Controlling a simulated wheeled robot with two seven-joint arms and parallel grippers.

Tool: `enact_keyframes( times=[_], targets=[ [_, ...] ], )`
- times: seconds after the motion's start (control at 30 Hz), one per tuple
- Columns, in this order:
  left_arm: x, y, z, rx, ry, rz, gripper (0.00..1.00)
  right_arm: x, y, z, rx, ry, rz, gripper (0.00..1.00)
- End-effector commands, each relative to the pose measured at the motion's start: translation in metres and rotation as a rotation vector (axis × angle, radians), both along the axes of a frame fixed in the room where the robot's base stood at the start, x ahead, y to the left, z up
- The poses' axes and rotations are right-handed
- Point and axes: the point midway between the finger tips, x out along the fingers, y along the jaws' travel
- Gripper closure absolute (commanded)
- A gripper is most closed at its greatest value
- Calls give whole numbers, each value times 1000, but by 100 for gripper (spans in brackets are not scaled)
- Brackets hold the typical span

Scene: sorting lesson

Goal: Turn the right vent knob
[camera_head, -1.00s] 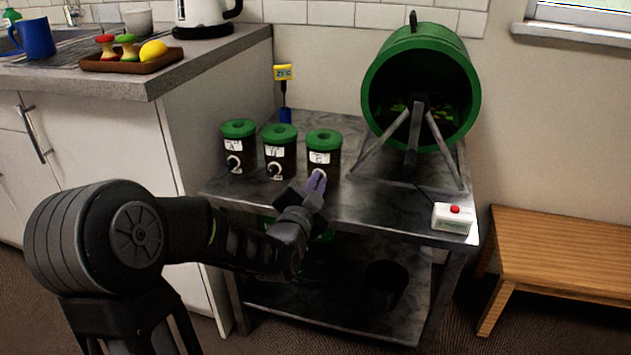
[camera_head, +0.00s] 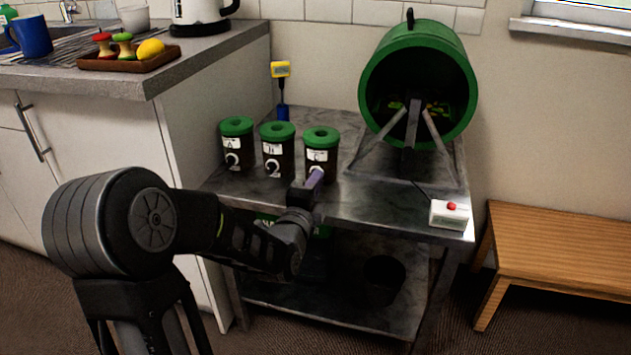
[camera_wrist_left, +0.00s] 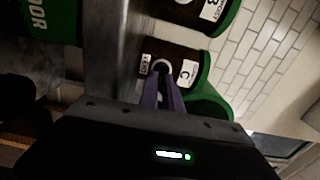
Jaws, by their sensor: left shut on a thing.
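Three dark canisters with green lids stand in a row on the metal table. The right one (camera_head: 321,144) is labelled C in the left wrist view (camera_wrist_left: 189,72). The fingers hide most of the knob in the head view. My right gripper is not in view.
A green drum (camera_head: 371,75) on a metal stand is at the back right of the table (camera_head: 375,207). A white box with a red button (camera_head: 449,215) is at the front right corner. A wooden bench (camera_head: 560,245) is at right.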

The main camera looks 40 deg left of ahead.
Motion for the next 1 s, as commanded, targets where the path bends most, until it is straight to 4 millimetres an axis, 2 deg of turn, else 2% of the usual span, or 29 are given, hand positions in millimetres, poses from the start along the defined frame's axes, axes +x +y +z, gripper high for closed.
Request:
enact_keyframes(
  times=[0.57,0.6,0.8,1.0],
  targets=[
    [0,0,-2,39,17,1,100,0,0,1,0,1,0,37],
    [0,0,-2,39,17,1,89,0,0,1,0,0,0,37],
    [0,0,-1,38,15,0,72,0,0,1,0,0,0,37],
    [0,0,-1,38,14,0,70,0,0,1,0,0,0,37]
  ],
)
